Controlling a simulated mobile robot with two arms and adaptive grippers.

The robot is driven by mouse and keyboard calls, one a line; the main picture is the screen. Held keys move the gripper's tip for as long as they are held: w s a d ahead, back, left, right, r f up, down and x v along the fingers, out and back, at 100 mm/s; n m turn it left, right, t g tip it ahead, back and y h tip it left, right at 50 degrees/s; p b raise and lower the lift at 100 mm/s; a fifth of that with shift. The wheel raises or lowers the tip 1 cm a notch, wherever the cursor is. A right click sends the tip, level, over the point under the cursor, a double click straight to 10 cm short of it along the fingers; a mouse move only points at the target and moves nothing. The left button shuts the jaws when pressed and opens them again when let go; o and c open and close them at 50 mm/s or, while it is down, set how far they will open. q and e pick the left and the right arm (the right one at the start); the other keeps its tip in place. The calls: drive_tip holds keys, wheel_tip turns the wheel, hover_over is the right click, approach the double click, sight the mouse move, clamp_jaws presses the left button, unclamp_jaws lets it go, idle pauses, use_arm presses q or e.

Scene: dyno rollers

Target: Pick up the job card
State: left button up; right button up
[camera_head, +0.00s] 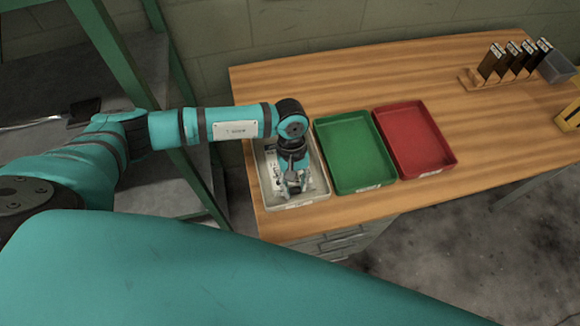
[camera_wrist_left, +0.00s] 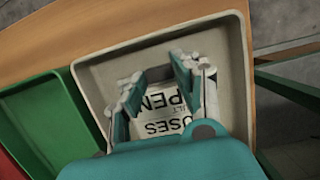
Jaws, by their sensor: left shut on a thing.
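A white job card with bold black print (camera_wrist_left: 162,118) shows in the left wrist view, between the fingers of my left gripper (camera_wrist_left: 158,70). The gripper is shut on the card inside a pale grey tray (camera_wrist_left: 95,72). Part of the card is hidden behind the fingers and the gripper body. In the head view my left gripper (camera_head: 293,184) points down into the pale tray (camera_head: 296,204) at the left end of the wooden bench. Whether the card touches the tray floor I cannot tell. My right gripper is not in view.
A green tray (camera_head: 352,155) and a red tray (camera_head: 415,140) stand in a row right of the pale tray. A rack (camera_head: 484,80) with several dark upright pieces and a grey bin (camera_head: 556,68) are at the back right. The bench (camera_head: 330,90) is clear behind the trays.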

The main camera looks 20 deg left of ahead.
use_arm(q)
drive_tip(key=shift+s+d+p+v, duration=0.15)
drive_tip(key=shift+p+v, duration=0.25)
drive_tip(key=shift+v, duration=0.45)
drive_tip(key=shift+s+d+p+v, duration=0.1)
drive_tip(key=shift+p+v, duration=0.3)
drive_tip(key=shift+v, duration=0.45)
drive_tip(key=shift+r+p, duration=1.05)
drive_tip(key=shift+r, duration=1.15)
drive_tip(key=shift+r, duration=0.1)
